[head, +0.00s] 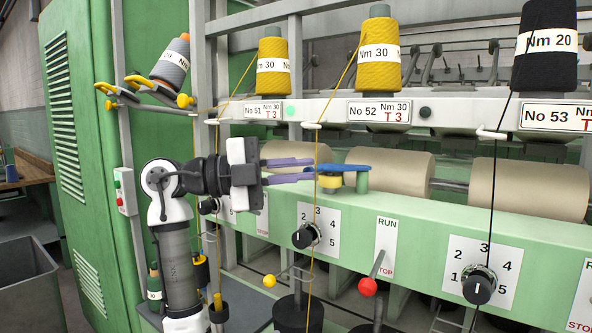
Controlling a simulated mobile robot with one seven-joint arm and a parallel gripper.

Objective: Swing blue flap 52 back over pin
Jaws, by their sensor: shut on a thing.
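The blue flap (345,168) is a flat piece at station 52, lying roughly level. Its right end sits at a short green post (362,183) on the green rail. A yellow round piece (329,181) shows just under its left part; I cannot tell whether they touch. My gripper (313,170) reaches in from the left with purple fingers and is shut on the left end of the blue flap. The yellow yarn (315,225) of station 52 runs down past the fingertips. A pin is not clearly visible under the flap.
Label No 52 (379,112) is above. A numbered dial (305,236) and a red-knobbed RUN/STOP lever (368,286) are below. Beige rollers (400,171) lie close behind. The black yarn (492,200) of station 53 hangs to the right. A green cabinet (100,150) stands left.

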